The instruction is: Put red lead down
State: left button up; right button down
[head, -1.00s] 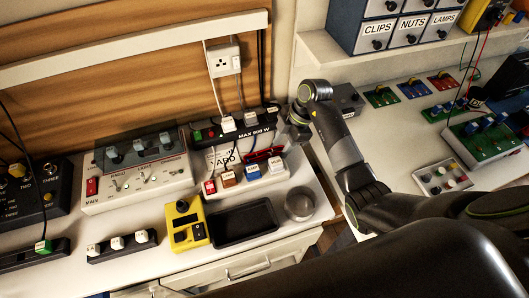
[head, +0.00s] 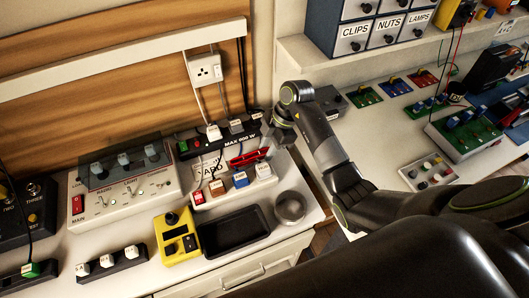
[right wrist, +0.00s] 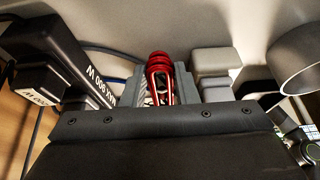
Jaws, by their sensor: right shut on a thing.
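My right gripper (head: 272,141) reaches in from the right, over the bench behind the small metal cup. It is shut on the red lead (head: 248,157), a red piece just left of its jaws in the head view. In the right wrist view the red lead (right wrist: 159,82) shows as a ridged red end with a looped red body between the two grey fingers (right wrist: 158,92). I cannot tell whether it touches the surface below. My left gripper is not in view.
The black MAX 900 W strip (head: 240,142) with plugs lies behind the red lead. A metal cup (head: 290,207), black tray (head: 236,231) and yellow box (head: 178,238) stand nearer the bench edge.

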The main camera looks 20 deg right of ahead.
notch_tip(320, 180, up, 6)
jog(key=shift+r, duration=0.1)
jog(key=shift+r+p, duration=0.55)
jog(key=shift+p, duration=0.05)
jog(key=shift+r+p, duration=0.5)
